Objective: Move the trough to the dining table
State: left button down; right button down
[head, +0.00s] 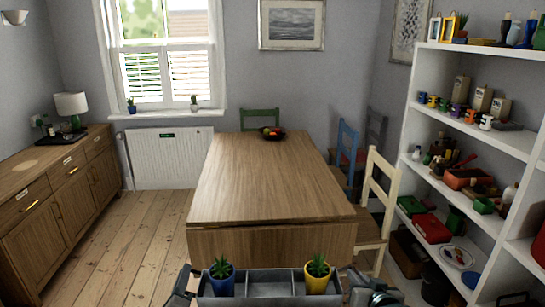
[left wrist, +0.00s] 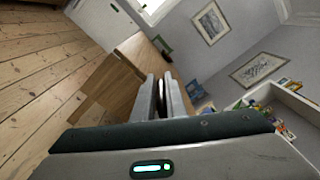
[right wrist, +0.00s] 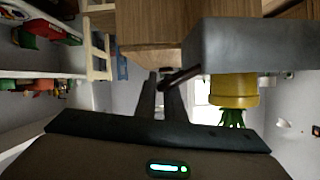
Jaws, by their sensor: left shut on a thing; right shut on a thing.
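The grey trough (head: 270,301) is at the bottom of the head view, close in front of me. It has compartments and carries a blue pot (head: 221,284) and a yellow pot (head: 317,283), each with a green plant. My left gripper (head: 187,284) is shut at its left end and my right gripper (head: 357,286) at its right end. In the right wrist view, the fingers (right wrist: 166,82) close on a dark handle beside the trough wall (right wrist: 250,45). In the left wrist view, the fingers (left wrist: 163,98) are close together. The wooden dining table (head: 270,180) stands ahead, beyond the trough.
A fruit bowl (head: 273,134) sits at the table's far end; the rest of its top is bare. A cream chair (head: 377,205) and a blue chair (head: 346,150) stand along its right side. White shelves (head: 470,145) are right, a sideboard (head: 60,185) left. Floor left of the table is clear.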

aim_at(274, 171)
jog(key=i, duration=2.25)
jog(key=i+l+u, duration=0.1)
jog(key=i, duration=1.05)
